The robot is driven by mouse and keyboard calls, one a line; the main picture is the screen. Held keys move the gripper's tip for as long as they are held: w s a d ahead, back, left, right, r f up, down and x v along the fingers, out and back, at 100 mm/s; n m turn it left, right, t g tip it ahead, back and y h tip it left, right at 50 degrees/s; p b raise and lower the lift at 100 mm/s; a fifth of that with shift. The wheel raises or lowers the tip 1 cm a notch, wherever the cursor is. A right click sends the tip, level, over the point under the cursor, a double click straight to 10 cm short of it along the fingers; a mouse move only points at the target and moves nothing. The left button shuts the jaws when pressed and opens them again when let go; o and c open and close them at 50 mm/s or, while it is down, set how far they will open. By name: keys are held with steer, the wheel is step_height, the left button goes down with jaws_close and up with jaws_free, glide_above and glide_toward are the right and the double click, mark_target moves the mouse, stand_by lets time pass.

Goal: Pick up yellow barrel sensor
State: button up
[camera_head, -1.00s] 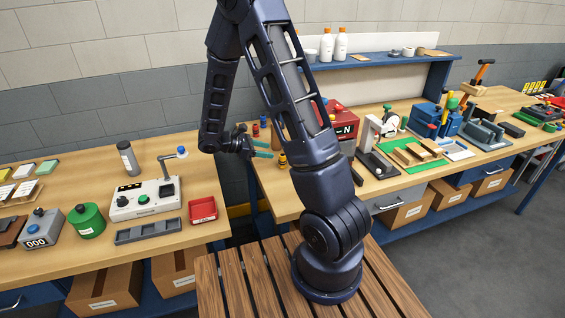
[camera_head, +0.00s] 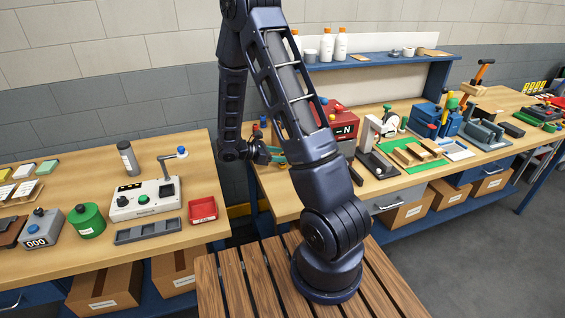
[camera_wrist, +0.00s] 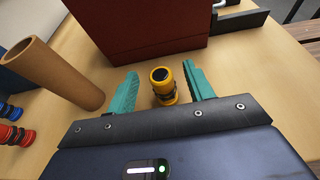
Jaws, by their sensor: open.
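The yellow barrel sensor (camera_wrist: 163,88) is a short yellow cylinder with a dark top and dark bands. In the wrist view it stands on the wooden bench, between the two teal fingers of my gripper (camera_wrist: 160,92). The fingers are open, with a gap on each side of the sensor. In the head view my gripper (camera_head: 277,156) is at the left end of the right bench, and the sensor cannot be made out there behind my arm.
A brown cardboard tube (camera_wrist: 55,73) leans left of the gripper in the wrist view. Blue parts (camera_wrist: 10,111) and red parts (camera_wrist: 14,135) stand further left. A large dark red box (camera_wrist: 140,28) stands just beyond the sensor. Bare bench lies to the right.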

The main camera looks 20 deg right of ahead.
mark_target(282, 154)
steer(key=x, duration=0.3)
steer(key=shift+d+f, duration=0.15)
steer(key=shift+d, duration=0.15)
steer(key=shift+c, duration=0.2)
steer(key=c, duration=1)
steer(key=shift+c, duration=0.2)
